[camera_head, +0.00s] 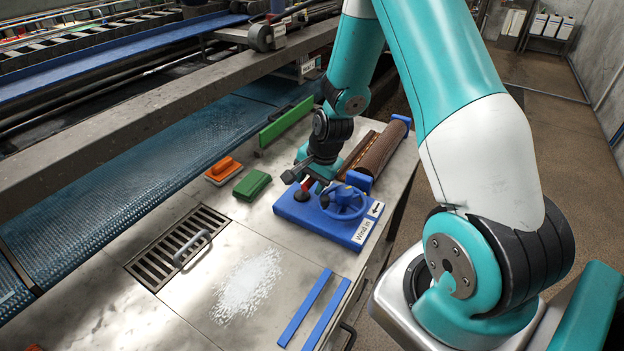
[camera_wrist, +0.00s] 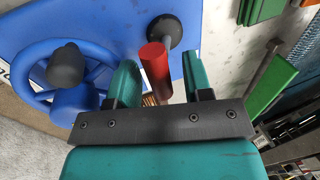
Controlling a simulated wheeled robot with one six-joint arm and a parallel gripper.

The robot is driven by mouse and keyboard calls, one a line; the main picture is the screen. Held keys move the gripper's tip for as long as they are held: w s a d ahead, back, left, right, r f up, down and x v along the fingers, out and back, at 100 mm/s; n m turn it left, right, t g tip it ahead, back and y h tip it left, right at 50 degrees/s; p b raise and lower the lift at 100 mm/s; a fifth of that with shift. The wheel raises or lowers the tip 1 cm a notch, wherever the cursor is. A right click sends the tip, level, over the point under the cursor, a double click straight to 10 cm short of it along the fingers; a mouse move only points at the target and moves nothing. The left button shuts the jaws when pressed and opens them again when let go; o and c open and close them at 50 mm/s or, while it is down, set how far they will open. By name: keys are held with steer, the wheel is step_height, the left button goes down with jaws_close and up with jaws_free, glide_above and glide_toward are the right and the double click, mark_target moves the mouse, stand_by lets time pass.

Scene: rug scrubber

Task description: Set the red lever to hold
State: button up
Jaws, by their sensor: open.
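The red lever (camera_wrist: 155,70) shows in the wrist view, rising from a round black base (camera_wrist: 164,31) on a blue panel (camera_wrist: 205,12). My gripper (camera_wrist: 157,76) is open, with one teal finger on each side of the red lever. I see gaps beside the lever and cannot tell whether either finger touches it. In the head view my gripper (camera_head: 309,184) is down over the left part of the blue unit (camera_head: 318,224) and mostly hides the lever. I see no hold marking.
A blue handwheel (camera_head: 345,204) with a black knob (camera_wrist: 66,66) stands close beside the lever. A "Wind in" arrow label (camera_head: 367,223) is on the unit's front. A brown roll (camera_head: 384,150) lies behind. Orange (camera_head: 223,170) and green brushes (camera_head: 252,185) sit left.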

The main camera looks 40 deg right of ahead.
jaws_close()
steer(key=shift+r, duration=0.1)
steer(key=shift+w+a+r+g+p, duration=0.25)
steer(key=shift+w+g+p, duration=0.15)
steer(key=shift+g+p, duration=0.45)
steer(key=shift+w+a+r+g+h+p, duration=0.15)
steer(key=shift+w+g+h+p, duration=0.45)
steer(key=shift+g+p, duration=0.3)
steer(key=g, duration=0.1)
steer(key=w+g, duration=0.1)
steer(key=g+h, duration=0.1)
steer(key=shift+w+a+f, duration=0.3)
steer(key=shift+w, duration=0.05)
steer(key=shift+w+a+f+g+h+b, duration=0.1)
steer(key=shift+w+g+h+b, duration=0.15)
steer(key=shift+g, duration=0.45)
steer(key=shift+w+a+f+g+h+b, duration=0.1)
steer(key=shift+w+g+h, duration=0.2)
steer(key=shift+g, duration=0.35)
